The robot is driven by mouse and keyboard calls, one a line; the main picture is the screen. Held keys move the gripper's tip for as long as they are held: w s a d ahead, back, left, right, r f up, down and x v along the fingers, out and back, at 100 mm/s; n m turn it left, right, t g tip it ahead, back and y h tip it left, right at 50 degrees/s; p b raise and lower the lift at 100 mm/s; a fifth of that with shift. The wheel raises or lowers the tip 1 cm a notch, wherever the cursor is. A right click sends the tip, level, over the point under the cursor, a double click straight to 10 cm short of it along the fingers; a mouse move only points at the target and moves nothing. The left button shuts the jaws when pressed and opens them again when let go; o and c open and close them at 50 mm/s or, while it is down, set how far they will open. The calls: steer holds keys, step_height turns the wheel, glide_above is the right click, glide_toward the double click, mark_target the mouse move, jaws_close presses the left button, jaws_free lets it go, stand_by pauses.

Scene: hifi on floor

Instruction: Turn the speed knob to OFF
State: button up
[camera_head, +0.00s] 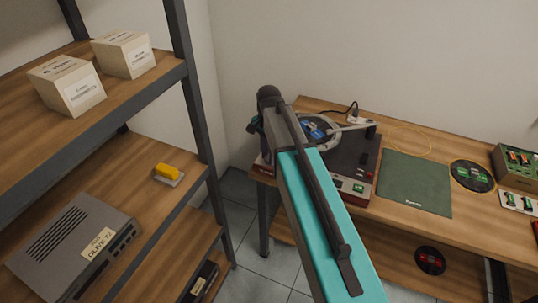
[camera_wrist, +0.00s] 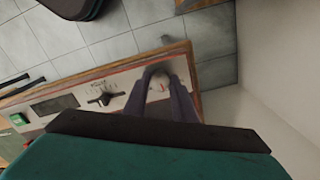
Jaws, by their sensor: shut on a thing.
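The turntable (camera_head: 347,155) stands on the wooden bench, with a red front panel edge and a small green display. The wrist view shows its front panel (camera_wrist: 75,112) close up, with a dark display, a green button and a black cross-shaped knob (camera_wrist: 106,98). My gripper (camera_wrist: 160,78) is at the right end of this panel, its two dark fingers shut on a pale round knob (camera_wrist: 157,88) with a small red mark. The lettering is too blurred to read, so I cannot tell the knob's setting. In the head view my arm hides the fingertips and this knob.
A green mat (camera_head: 415,183), a dark disc (camera_head: 472,176) and a box of parts (camera_head: 518,160) are on the bench to the right. A metal shelf with cartons (camera_head: 66,84) and a grey device (camera_head: 72,250) stands at the left. Tiled floor lies between.

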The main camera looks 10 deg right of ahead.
steer(key=shift+m, duration=0.9)
steer(key=o, duration=1)
steer(key=shift+o, duration=0.2)
steer(key=shift+r, duration=0.2)
step_height(320, 180, up, 13)
steer(key=b, duration=0.3)
steer(key=shift+r, duration=0.2)
steer(key=shift+s, duration=0.1)
